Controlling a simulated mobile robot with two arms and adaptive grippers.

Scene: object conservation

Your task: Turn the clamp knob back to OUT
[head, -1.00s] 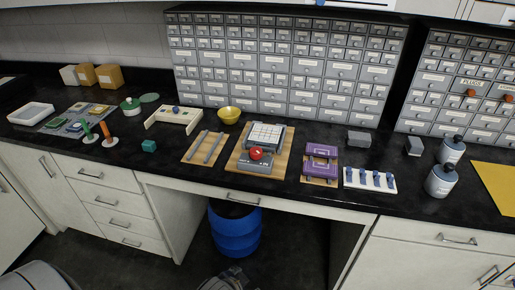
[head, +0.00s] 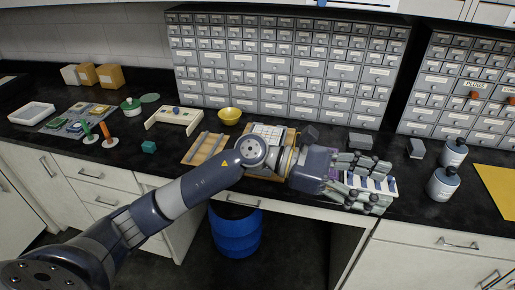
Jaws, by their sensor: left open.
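My left arm reaches across the counter from the lower left. Its gripper (head: 386,186) is open and hangs over the white board with several blue knobs (head: 353,180), covering much of it. Bits of the board show between the fingers. I cannot tell whether the fingers touch a knob. No OUT mark is readable, and I cannot tell which knob is the clamp knob. A cream wooden frame with a small blue knob (head: 174,117) stands farther left. The purple boxes and the red ball are hidden behind my arm and gripper. My right gripper is not in view.
A grey block (head: 360,140) lies behind the gripper and another (head: 416,148) lies to its right. Two grey bottles (head: 443,184) stand right of the board, near a yellow sheet (head: 496,186). Drawer cabinets (head: 285,70) line the back. A yellow bowl (head: 229,115) stands left of centre.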

